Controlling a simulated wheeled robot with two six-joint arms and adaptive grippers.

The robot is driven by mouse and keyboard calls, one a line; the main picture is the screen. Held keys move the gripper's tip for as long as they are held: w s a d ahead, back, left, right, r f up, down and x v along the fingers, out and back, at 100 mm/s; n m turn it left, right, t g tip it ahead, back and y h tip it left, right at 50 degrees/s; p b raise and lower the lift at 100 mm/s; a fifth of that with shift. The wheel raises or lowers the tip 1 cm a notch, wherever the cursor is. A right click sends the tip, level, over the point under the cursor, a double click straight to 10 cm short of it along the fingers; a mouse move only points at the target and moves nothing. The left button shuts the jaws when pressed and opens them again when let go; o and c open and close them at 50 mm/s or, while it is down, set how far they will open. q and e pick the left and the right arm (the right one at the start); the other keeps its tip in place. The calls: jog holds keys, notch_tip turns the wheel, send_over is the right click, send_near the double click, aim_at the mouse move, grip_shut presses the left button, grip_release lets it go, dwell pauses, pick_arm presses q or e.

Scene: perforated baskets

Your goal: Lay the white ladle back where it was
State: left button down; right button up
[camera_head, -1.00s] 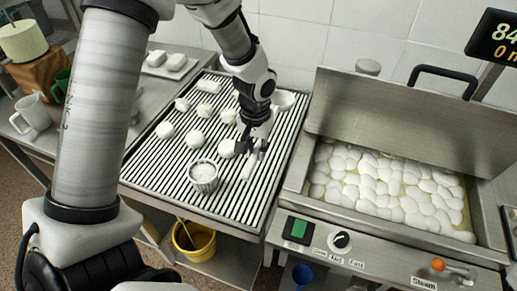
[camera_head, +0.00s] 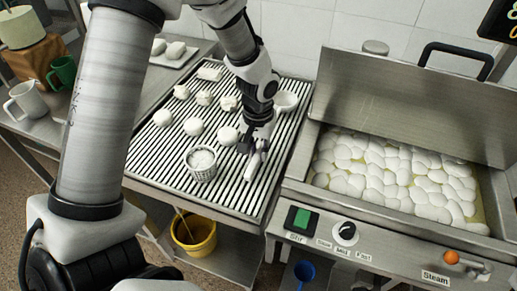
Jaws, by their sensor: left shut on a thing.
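The white ladle (camera_head: 253,167) is at the right side of the slatted draining rack (camera_head: 228,196). Its handle points toward the front and its round bowl (camera_head: 287,100) lies toward the back right. My left gripper (camera_head: 252,146) points down and is shut on the handle, hiding part of it. I cannot tell whether the ladle touches the slats or is just above them. My right gripper is not in view.
A small perforated basket (camera_head: 201,164) and several white lumps (camera_head: 195,126) sit on the rack, left of the ladle. A steel vat (camera_head: 395,180) with white pieces and a raised lid stands right. A yellow bucket (camera_head: 194,235) is below.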

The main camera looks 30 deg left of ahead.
pick_arm(q)
jog(key=shift+f, duration=0.55)
jog(key=c, duration=1)
grip_release()
notch_tip(320, 180, up, 12)
jog(key=shift+r, duration=0.1)
